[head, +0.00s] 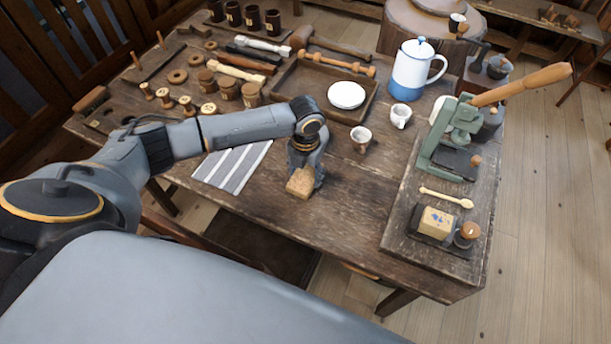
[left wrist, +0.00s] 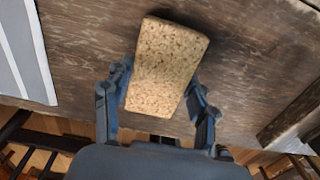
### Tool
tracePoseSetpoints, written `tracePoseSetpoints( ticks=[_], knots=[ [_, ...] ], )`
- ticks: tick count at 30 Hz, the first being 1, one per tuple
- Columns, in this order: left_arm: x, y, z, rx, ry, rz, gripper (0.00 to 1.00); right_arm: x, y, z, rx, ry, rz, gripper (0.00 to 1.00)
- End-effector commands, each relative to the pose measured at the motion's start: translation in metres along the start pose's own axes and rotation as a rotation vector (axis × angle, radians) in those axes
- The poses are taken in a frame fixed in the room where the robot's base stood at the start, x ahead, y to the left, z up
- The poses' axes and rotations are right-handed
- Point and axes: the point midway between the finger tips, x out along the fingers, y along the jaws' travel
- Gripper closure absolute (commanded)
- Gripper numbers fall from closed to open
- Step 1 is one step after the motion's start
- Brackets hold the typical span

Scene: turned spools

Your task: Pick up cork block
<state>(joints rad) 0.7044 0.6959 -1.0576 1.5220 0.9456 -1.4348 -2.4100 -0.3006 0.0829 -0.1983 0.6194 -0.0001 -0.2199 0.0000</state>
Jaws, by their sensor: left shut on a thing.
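The cork block (head: 300,183) is a tan, speckled block near the front edge of the wooden table, below my left gripper (head: 305,172) in the head view. In the left wrist view the cork block (left wrist: 165,68) sits between the two fingers of my left gripper (left wrist: 160,95), which are shut on it from both sides. I cannot tell whether the block touches the table. My right gripper is not in view.
A striped cloth (head: 232,166) lies left of the gripper. A small cup (head: 361,138) and a dark wooden tray (head: 290,84) with a white dish (head: 346,95) stand behind. A raised board (head: 400,232) with a green press (head: 447,145) is at right. The table's front middle is clear.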

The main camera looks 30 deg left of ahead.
Motion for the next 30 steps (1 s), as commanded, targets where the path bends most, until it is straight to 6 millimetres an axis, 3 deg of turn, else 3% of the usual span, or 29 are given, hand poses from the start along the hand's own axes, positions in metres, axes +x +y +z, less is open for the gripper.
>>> tracePoseSetpoints(
  ticks=[4,12,21,30],
  knots=[
    [-0.024,-0.004,0.003,0.003,-0.007,-0.004,0.72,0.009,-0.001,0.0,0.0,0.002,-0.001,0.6],
    [-0.081,-0.05,0.022,0.005,-0.006,-0.005,0.72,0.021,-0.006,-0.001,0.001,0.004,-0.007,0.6],
    [-0.106,-0.106,0.046,0.002,-0.002,-0.002,0.72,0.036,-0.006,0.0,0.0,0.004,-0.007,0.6],
    [-0.119,-0.128,0.056,0.001,0.0,-0.001,0.72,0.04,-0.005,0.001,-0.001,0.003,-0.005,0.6]
  ],
)
